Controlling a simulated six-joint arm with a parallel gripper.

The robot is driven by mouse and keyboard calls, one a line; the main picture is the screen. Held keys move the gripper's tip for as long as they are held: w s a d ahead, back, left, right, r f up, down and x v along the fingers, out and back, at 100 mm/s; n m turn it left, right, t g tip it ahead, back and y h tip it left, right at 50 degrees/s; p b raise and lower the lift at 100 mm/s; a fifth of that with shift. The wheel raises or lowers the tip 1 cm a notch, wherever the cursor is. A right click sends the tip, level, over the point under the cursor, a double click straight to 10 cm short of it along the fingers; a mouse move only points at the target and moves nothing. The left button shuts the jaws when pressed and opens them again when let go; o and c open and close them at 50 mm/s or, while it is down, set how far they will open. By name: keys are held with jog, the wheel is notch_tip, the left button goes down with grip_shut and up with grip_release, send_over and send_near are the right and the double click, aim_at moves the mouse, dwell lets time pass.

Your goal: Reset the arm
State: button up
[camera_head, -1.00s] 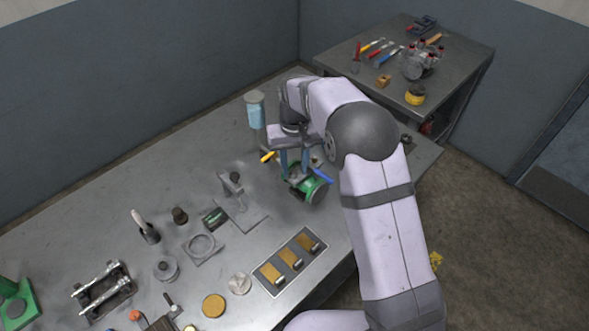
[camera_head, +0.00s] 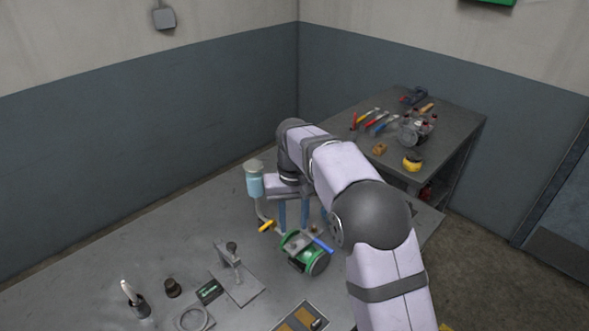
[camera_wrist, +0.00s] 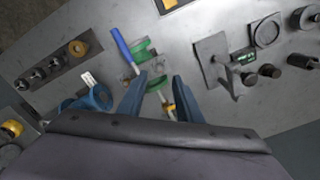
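My gripper (camera_head: 293,224), with two blue fingers pointing down, is above the grey workbench (camera_head: 190,228). In the wrist view the fingers (camera_wrist: 159,90) stand apart, with no object clearly held between them. I cannot tell the exact gap between fingertips and device.
A grey stand on a plate (camera_head: 237,284), a small green-labelled box (camera_head: 209,291) and a ring plate (camera_head: 192,318) lie to the left. A second table (camera_head: 455,135) with tools stands back right.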

jog(key=s+d+f+m, duration=0.1)
jog(key=s+d+f, duration=0.1)
jog(key=s+d, duration=0.5)
jog(key=s+d+f+m, duration=0.1)
jog(key=s+d+f, duration=0.15)
jog(key=s, duration=0.85)
jog(key=s+d+f, duration=0.1)
jog(key=s+d, duration=0.5)
jog(key=s, duration=0.3)
notch_tip(320, 180, down, 36)
jog(key=b, duration=3.5)
jog(key=shift+w+b, duration=0.15)
jog(key=shift+b, duration=0.25)
jog(key=shift+c, duration=0.5)
